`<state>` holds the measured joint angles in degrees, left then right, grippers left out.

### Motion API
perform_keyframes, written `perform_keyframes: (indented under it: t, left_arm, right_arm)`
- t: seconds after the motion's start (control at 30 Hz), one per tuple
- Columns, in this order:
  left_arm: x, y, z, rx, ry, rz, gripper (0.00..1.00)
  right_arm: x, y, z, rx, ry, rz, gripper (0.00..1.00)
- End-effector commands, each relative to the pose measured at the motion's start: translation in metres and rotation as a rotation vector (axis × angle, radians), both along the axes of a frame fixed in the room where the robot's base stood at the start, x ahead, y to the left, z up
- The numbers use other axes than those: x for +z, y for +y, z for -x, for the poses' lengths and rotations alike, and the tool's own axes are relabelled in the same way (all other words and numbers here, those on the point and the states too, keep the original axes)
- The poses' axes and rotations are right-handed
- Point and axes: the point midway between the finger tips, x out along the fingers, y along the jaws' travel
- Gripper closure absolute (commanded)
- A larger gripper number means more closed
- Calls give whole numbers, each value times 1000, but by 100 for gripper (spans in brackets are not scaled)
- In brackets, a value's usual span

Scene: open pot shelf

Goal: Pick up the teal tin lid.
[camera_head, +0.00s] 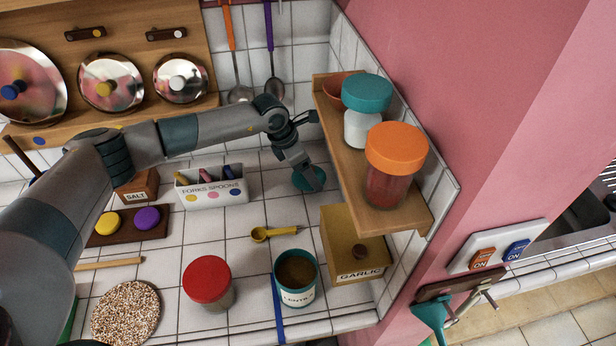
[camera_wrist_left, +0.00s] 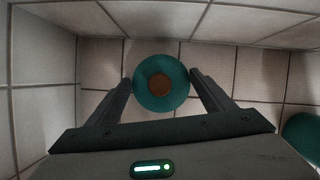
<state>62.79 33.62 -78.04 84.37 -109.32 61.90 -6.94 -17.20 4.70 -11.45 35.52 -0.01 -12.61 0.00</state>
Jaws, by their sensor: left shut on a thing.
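The teal tin lid (camera_wrist_left: 174,97) is a round disc with a brown knob (camera_wrist_left: 159,85) at its middle. In the left wrist view it sits between the two fingers of my left gripper (camera_wrist_left: 161,88), which are shut on its sides. In the head view the lid (camera_head: 308,180) shows at the end of my left arm, over the tiled counter near the back wall, left of the shelf. Part of it is hidden by my gripper (camera_head: 305,173). I cannot tell how far it is above the tiles. My right gripper is not in view.
A wooden shelf (camera_head: 408,222) with a teal-lidded jar (camera_head: 365,108) and an orange-lidded jar (camera_head: 388,180) stands close on the right. Below are a garlic box (camera_head: 345,230) and an open lentil tin (camera_head: 297,297). A cutlery holder (camera_head: 212,193) stands left. A yellow spoon (camera_head: 272,234) lies in front.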

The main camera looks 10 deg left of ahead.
Motion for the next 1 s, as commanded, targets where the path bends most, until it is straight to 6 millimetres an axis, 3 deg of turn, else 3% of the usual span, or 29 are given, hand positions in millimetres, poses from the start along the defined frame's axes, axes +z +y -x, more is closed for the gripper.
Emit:
perform_keyframes:
  t: [0.2,0.5,1.0]
  left_arm:
    - [34,0,-1,0,-5,2,46]
    - [72,0,-1,1,-2,1,46]
    - [77,0,0,1,0,1,46]
  right_arm:
    - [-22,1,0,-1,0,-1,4]
    - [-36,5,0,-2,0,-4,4]
    - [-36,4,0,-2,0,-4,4]
